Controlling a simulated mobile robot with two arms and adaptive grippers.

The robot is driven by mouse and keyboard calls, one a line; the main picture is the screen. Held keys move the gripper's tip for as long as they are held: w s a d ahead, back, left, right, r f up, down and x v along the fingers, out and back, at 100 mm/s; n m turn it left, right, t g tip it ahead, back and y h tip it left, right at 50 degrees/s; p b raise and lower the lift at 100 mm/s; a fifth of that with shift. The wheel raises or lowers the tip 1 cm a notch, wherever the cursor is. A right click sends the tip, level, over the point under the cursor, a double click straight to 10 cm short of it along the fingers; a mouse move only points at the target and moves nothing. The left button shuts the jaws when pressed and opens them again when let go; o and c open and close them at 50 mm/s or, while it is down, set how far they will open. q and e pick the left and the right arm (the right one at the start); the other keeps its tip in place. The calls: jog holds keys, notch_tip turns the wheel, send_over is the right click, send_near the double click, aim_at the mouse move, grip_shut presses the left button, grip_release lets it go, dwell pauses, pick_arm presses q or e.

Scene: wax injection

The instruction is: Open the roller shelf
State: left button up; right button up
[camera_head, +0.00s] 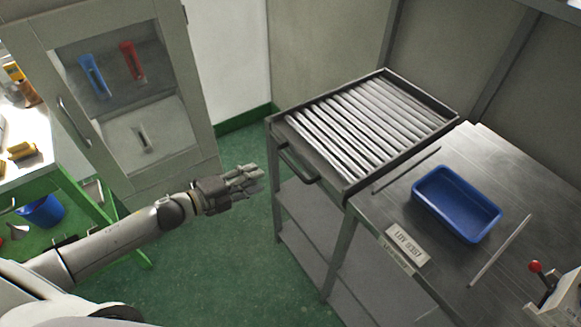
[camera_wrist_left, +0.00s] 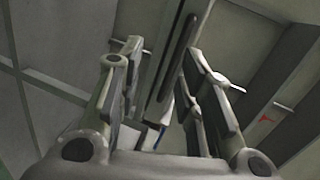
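The roller shelf (camera_head: 365,128) is a dark metal frame with a bed of pale rollers, at the upper right of the head view. Its dark bar handle (camera_head: 299,165) is on its left front side. My left gripper (camera_head: 255,179) reaches in from the left and is just left of the handle, apart from it in the picture. In the left wrist view its fingers (camera_wrist_left: 160,95) are spread, with nothing held between them. A dark bar shows beyond the fingers there; I cannot tell which part it is. My right gripper is not in view.
A metal table (camera_head: 500,165) holding a blue tray (camera_head: 428,207) adjoins the shelf on the right. A grey cabinet (camera_head: 165,180) with a glass door stands at the left, behind my left arm. Green floor (camera_head: 240,260) lies open between them. A blue bucket (camera_head: 42,211) is at far left.

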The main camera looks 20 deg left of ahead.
aim_at(289, 165)
pick_arm(q)
jog(key=shift+m+g+h, duration=0.3)
jog(key=shift+m+h, duration=0.4)
jog(key=shift+m, duration=0.2)
jog(key=w+d, duration=0.2)
jog(key=w+d+p, duration=0.1)
jog(key=w+d, duration=0.4)
jog(key=d, duration=0.1)
jog(key=shift+w+d+r+p, duration=0.2)
jog(key=shift+w+r+p, duration=0.05)
jog(key=shift+w+p, duration=0.15)
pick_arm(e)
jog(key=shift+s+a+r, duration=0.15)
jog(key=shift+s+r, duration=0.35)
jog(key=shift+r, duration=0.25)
pick_arm(q)
grip_shut()
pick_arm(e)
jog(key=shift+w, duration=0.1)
